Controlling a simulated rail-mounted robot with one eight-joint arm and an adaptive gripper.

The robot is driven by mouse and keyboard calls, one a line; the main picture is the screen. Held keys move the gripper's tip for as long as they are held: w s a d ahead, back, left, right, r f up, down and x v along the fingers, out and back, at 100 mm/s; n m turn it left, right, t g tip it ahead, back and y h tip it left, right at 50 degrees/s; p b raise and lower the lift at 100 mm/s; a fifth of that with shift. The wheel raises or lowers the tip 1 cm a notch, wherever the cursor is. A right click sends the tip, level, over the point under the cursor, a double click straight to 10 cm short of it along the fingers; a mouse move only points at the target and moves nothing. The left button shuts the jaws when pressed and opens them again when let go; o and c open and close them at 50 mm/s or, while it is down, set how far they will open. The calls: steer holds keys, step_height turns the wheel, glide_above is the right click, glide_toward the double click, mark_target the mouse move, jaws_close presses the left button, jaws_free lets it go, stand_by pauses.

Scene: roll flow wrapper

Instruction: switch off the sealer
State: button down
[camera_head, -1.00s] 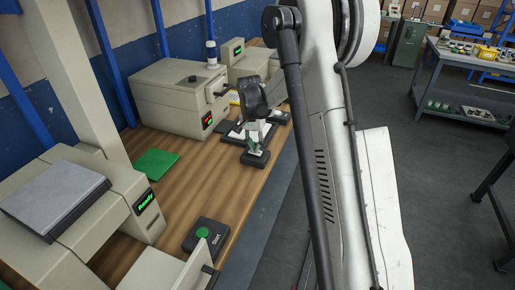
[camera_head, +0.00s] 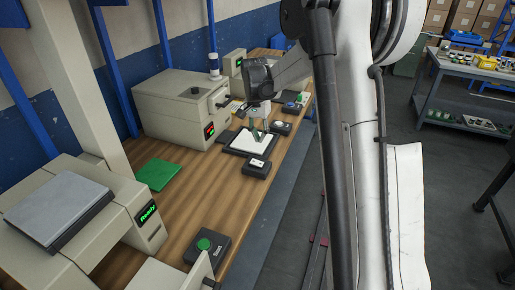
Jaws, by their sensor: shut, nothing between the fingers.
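A beige machine (camera_head: 184,103) with a black knob on top and a side handle, which may be the sealer, stands at the back of the wooden bench. Its small display (camera_head: 209,131) glows red and green, too small to read. A black box with a small pale switch or label (camera_head: 257,167) sits near the bench's front edge. My gripper (camera_head: 257,135) is shut and empty, pointing down over a black-framed white pad (camera_head: 240,143), behind that box and apart from it. Whether the fingertips touch the pad cannot be told.
A black box with a pale button (camera_head: 281,128) and one with a blue button (camera_head: 292,107) lie beyond. A green-button "Start" box (camera_head: 205,246), a green mat (camera_head: 157,175) and a beige machine reading "Ready" (camera_head: 147,213) are nearer. Bare bench lies between. My arm hides part of the right.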

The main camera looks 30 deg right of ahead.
steer(key=shift+s+d+r, duration=0.1)
steer(key=shift+r, duration=0.9)
steer(key=shift+s+d+r, duration=0.1)
steer(key=shift+r, duration=0.9)
steer(key=s+a+r+n+t+b, duration=0.1)
steer(key=s+a+r+n+t, duration=0.15)
steer(key=s+a+r, duration=0.4)
steer(key=s+a+r+n+t, duration=0.2)
steer(key=s+a+r+n, duration=0.15)
steer(key=s, duration=0.65)
steer(key=s+a+f+n+t, duration=0.1)
steer(key=s+a+f, duration=0.1)
steer(key=s, duration=0.5)
steer(key=s+a+f+n+t, duration=0.2)
steer(key=s+a+f, duration=0.1)
steer(key=s, duration=0.5)
steer(key=shift+a+n+y+b, duration=0.3)
steer(key=shift+a+b, duration=0.05)
steer(key=shift+a, duration=0.4)
